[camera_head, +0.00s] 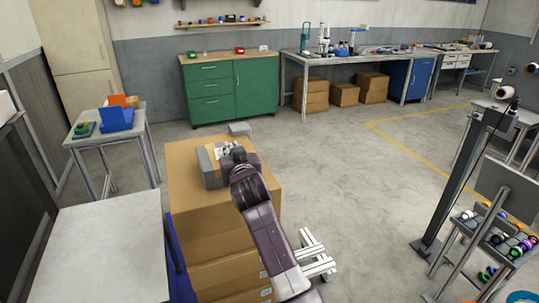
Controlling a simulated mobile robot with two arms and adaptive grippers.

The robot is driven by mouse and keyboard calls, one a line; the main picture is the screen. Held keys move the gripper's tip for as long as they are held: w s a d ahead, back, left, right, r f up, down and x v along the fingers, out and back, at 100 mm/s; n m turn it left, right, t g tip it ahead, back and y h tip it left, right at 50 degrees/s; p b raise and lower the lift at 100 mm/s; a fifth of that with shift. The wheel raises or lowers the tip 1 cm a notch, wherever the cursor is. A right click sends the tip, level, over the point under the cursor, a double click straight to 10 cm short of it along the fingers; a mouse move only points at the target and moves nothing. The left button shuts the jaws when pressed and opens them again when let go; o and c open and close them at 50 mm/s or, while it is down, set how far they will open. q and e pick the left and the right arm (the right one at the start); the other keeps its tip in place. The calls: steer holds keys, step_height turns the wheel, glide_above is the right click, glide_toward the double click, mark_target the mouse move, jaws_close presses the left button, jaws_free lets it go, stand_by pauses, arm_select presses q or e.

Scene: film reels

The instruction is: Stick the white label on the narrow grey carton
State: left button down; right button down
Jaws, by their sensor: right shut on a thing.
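My right gripper (226,153) is over the top of a stack of brown cardboard boxes, its arm coming in from the bottom. It is shut on a small white thing, which looks like the white label (221,149); the wrist and fingers partly hide it. A grey carton (206,171) with a tan upper face stands on the stack just left of and under the gripper. I cannot tell whether the label touches it. A smaller flat grey box (240,128) lies near the stack's far edge. My left gripper is not in view.
The brown box stack (188,200) has some bare top around the cartons. A white table (110,245) is at lower left, a small table with a blue bin (116,120) beyond it. A green cabinet (230,88) stands behind. A reel rack (490,235) is at right; open floor lies between.

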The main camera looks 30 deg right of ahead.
steer(key=c, duration=2)
jaws_free()
steer(key=shift+a+f, duration=0.15)
steer(key=shift+f, duration=0.2)
steer(key=shift+o, duration=0.2)
